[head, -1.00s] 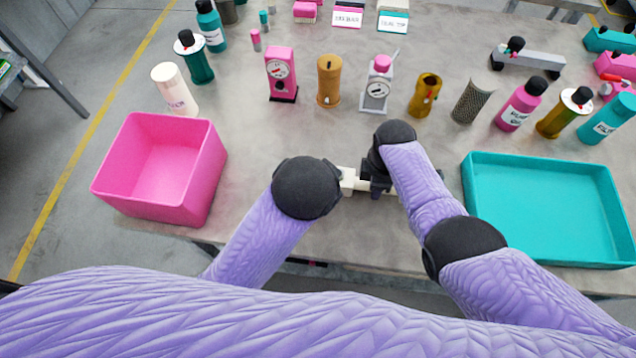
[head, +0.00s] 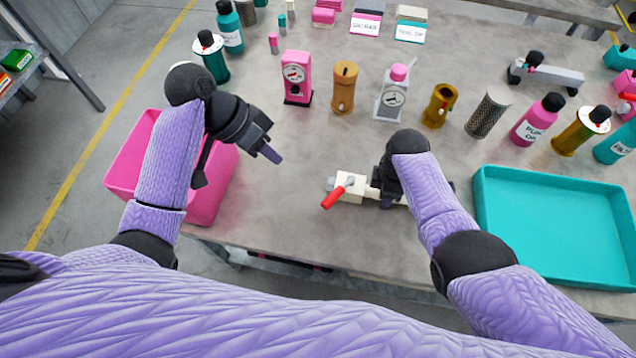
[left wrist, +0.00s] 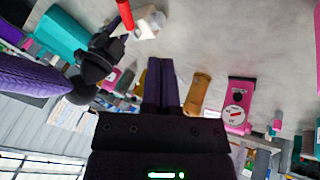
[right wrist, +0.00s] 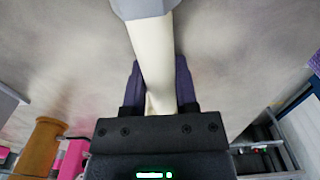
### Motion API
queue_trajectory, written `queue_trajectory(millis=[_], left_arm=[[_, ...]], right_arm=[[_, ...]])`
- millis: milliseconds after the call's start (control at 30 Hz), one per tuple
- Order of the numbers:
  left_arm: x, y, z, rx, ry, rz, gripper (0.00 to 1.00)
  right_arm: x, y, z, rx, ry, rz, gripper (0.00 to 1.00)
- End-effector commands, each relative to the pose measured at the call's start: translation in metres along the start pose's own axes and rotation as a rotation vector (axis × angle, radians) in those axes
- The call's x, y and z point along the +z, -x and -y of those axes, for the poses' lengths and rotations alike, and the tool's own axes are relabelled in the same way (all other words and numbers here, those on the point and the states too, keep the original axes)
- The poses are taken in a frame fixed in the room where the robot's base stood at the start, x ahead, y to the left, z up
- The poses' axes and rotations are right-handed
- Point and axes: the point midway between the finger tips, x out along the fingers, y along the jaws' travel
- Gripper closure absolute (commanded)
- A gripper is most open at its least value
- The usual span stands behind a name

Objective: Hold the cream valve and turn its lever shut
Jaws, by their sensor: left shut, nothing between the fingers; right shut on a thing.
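The cream valve (head: 353,187) lies on the table in front of me, with its red lever (head: 333,198) slanting down to the left from the body in the head view. My right gripper (head: 378,188) is shut on the valve's cream pipe; the pipe (right wrist: 153,60) shows between its fingers in the right wrist view. My left gripper (head: 272,153) is shut and empty, raised beside the pink bin, to the left of the valve and apart from it. The valve (left wrist: 148,22) and red lever (left wrist: 125,14) show at the top of the left wrist view.
The pink bin (head: 222,188) stands at the left, partly behind my left arm. A teal tray (head: 560,245) lies at the right. Behind the valve stand a pink gauge (head: 297,78), an ochre cylinder (head: 344,88), a grey gauge (head: 390,95) and several bottles. The table between is clear.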

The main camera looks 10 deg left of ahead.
Motion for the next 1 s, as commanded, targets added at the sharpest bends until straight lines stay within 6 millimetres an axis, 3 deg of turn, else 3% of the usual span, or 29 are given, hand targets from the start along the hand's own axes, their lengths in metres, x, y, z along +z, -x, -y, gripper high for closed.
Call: queue_trajectory(millis=[67, 167, 600, 800, 1000], left_arm=[[-0.003, 0.008, 0.006, 0.041, 0.006, -0.041, 1.00], [-0.005, 0.001, 0.006, 0.059, 0.008, -0.059, 1.00], [-0.009, -0.092, 0.000, 0.059, 0.008, -0.053, 1.00], [-0.008, -0.107, -0.026, 0.056, 0.006, -0.055, 1.00], [-0.008, -0.111, -0.033, 0.055, 0.006, -0.055, 1.00]], right_arm=[[0.000, 0.000, 0.000, 0.000, 0.000, 0.000, 1.00], [0.000, 0.000, 0.000, 0.000, 0.000, 0.000, 1.00], [0.000, 0.000, 0.000, 0.001, 0.000, 0.000, 1.00], [0.000, 0.000, 0.000, 0.001, 0.000, 0.000, 1.00], [0.000, 0.000, 0.000, 0.001, 0.000, 0.000, 1.00]])
